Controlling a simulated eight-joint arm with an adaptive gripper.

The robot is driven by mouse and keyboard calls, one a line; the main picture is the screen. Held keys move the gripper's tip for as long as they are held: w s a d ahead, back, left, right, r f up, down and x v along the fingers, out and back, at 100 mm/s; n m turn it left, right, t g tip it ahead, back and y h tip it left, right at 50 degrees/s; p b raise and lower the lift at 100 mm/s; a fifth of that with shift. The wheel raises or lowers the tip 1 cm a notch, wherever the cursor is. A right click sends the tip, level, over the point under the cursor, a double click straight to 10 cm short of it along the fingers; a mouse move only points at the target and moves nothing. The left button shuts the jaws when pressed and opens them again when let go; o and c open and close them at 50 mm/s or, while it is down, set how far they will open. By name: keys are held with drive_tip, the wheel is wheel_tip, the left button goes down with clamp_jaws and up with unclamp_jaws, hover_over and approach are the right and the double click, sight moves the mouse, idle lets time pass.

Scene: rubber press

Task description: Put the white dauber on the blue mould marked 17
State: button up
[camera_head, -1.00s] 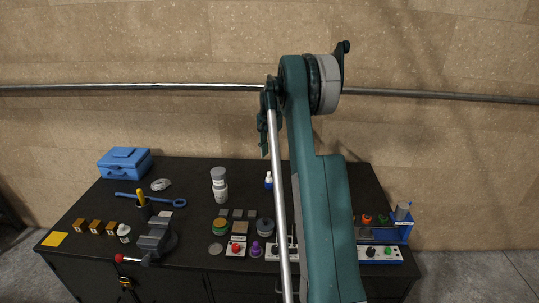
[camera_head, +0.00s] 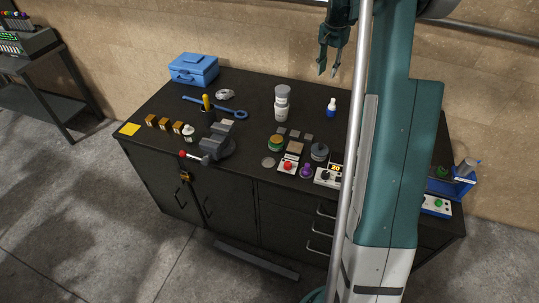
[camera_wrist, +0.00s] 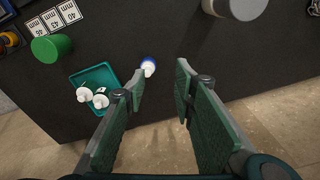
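My gripper (camera_head: 328,70) is open and empty, above the back part of the black workbench; its two spread fingers also show in the wrist view (camera_wrist: 160,76). In the wrist view a teal tray (camera_wrist: 109,71) holds two small white knobbed pieces (camera_wrist: 84,94); one may be the white dauber, but I cannot tell. A blue bottle with a white tip (camera_wrist: 148,65) stands just beyond the fingertips, and in the head view (camera_head: 331,108) it is below my gripper. I cannot make out a blue mould or the number 17; my arm hides the bench's right part.
A tall grey-and-white container (camera_head: 282,104) stands mid-bench. A vise (camera_head: 217,145), a blue toolbox (camera_head: 194,68) and small blocks are to the left. A panel marked 20 (camera_head: 333,170) is at the front. A green cylinder (camera_wrist: 51,48) is beside number cards (camera_wrist: 53,18).

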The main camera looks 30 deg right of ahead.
drive_tip(key=s+a+r+n+t, duration=0.15)
drive_tip(key=s+a+r, duration=0.35)
drive_tip(key=a, duration=0.5)
drive_tip(key=s+a+r+n, duration=0.2)
drive_tip(key=s+a+r, duration=0.3)
drive_tip(key=a, duration=0.4)
drive_tip(key=s+a+r+n+t, duration=0.15)
drive_tip(key=s+a+r, duration=0.35)
drive_tip(key=a, duration=0.5)
drive_tip(key=s+a+f+n+t, duration=0.1)
drive_tip(key=s+a+f+n, duration=0.2)
drive_tip(key=s+a, duration=0.7)
drive_tip(key=s+a+f+n+t, duration=0.2)
drive_tip(key=s+a+f+n, duration=0.2)
drive_tip(key=s+a, duration=0.5)
drive_tip(key=s, duration=0.7)
drive_tip(key=shift+s+a+f+n+t, duration=0.15)
drive_tip(key=shift+a+f+n+t, duration=0.15)
drive_tip(key=shift+a+n, duration=0.1)
drive_tip(key=shift+f, duration=0.1)
wheel_tip(320, 180, down, 10)
drive_tip(key=b, duration=1)
drive_tip(key=shift+f, duration=0.1)
